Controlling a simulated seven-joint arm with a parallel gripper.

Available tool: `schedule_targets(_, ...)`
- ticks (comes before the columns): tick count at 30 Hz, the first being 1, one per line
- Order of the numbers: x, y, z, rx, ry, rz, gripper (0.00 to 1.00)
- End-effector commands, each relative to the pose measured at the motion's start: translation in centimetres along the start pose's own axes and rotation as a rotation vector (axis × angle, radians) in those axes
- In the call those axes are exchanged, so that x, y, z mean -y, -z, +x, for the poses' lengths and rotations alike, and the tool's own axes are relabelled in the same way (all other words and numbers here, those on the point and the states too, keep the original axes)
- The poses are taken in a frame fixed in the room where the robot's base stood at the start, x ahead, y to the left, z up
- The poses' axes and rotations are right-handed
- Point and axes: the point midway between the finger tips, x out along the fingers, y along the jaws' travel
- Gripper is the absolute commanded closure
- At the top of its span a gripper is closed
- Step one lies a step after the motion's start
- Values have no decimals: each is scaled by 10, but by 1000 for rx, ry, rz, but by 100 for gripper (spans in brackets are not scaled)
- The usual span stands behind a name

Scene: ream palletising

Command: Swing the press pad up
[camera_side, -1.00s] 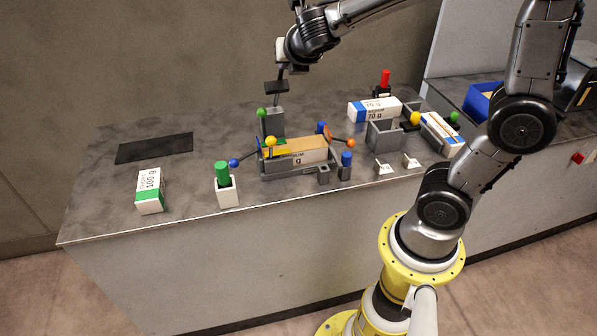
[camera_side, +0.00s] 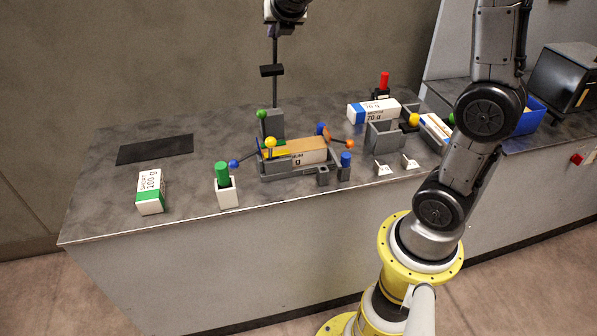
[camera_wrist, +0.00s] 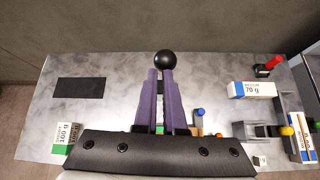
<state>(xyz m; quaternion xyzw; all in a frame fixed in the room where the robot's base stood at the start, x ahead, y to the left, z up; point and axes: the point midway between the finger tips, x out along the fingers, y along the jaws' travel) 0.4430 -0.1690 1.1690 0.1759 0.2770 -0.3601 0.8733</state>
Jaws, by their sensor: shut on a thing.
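The press pad (camera_side: 271,71) is a small black block on a thin dark lever (camera_side: 276,92). The lever stands nearly upright above a grey post (camera_side: 273,125) at the back of the grey press tray (camera_side: 268,172). The pad is well above the tray and touches nothing below. My gripper (camera_side: 277,33) is at the lever's top, at the upper edge of the side view. In the wrist view my gripper (camera_wrist: 163,80) has its purple fingers shut on the lever's end, by a black ball knob (camera_wrist: 165,60). A ream (camera_side: 308,155) lies in the tray.
Coloured ball knobs on levers surround the tray, including yellow (camera_side: 270,142) and orange (camera_side: 350,143). A green-capped white block (camera_side: 227,190) and a 100 g ream (camera_side: 150,190) stand left. Other reams and grey holders (camera_side: 384,135) stand right. A dark mat (camera_side: 155,149) lies bare.

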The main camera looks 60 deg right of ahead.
Motion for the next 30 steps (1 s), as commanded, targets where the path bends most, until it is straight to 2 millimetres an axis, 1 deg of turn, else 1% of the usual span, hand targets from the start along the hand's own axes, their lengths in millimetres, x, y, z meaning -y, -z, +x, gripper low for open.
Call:
schedule_targets(1,1,-22,10,43,-1,-8,100)
schedule_targets(10,1,-21,11,41,0,-8,100)
schedule_targets(13,1,-18,8,39,-1,-8,100)
schedule_targets(17,0,-8,-3,33,-3,-7,100)
schedule_targets(20,-2,6,-17,25,-5,-7,100)
schedule_targets(24,-4,31,-40,9,-7,-4,100)
schedule_targets(27,-5,3,-47,15,-3,6,100)
schedule_targets(30,-6,-16,-56,13,-2,6,100)
